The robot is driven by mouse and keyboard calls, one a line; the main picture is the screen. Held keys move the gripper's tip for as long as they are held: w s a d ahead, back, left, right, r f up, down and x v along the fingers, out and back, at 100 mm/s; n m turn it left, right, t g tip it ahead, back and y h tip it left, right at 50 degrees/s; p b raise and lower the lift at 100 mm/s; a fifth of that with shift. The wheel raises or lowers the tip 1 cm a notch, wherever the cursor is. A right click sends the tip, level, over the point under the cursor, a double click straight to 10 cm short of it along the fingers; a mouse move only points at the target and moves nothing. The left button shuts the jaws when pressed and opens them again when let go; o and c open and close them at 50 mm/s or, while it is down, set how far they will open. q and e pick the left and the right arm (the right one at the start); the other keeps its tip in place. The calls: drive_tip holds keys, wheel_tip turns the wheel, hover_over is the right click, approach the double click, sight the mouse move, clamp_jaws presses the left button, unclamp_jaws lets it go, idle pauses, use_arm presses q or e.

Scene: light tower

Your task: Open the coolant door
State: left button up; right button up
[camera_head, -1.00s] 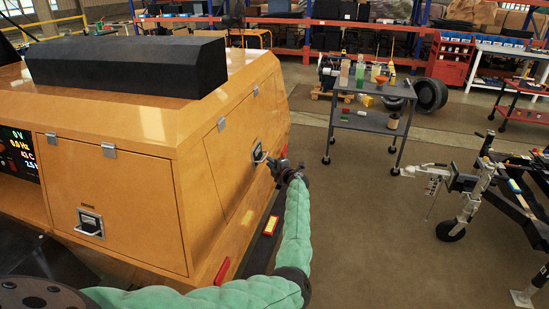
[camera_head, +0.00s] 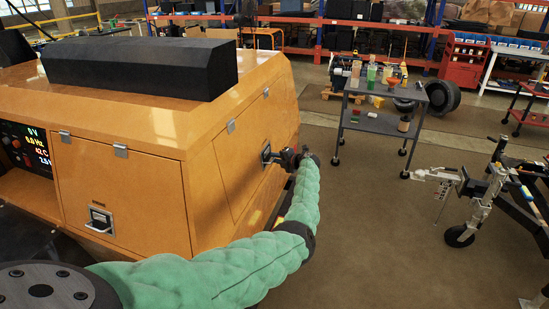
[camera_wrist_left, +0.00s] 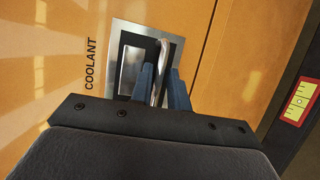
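The coolant door (camera_head: 246,165) is an orange panel on the right side of the orange housing, and it looks flush with it. Its metal latch plate (camera_head: 266,156) holds a bar handle. The left wrist view shows the word COOLANT beside the latch plate (camera_wrist_left: 120,35) and the handle (camera_wrist_left: 161,68) standing out from it. My left gripper (camera_head: 283,158) is at the latch, its blue fingers (camera_wrist_left: 162,88) close together with the handle between them. The far fingertips are partly hidden by the handle and plate. My right gripper is not in view.
Another closed panel with a latch (camera_head: 100,220) is on the housing's front face. A grey cart (camera_head: 375,120) with bottles stands behind to the right. A trailer hitch (camera_head: 470,195) is at the right. The floor between is clear.

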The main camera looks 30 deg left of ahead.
use_arm(q)
drive_tip(key=shift+x, duration=0.75)
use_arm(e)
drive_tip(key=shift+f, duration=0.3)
use_arm(q)
clamp_jaws()
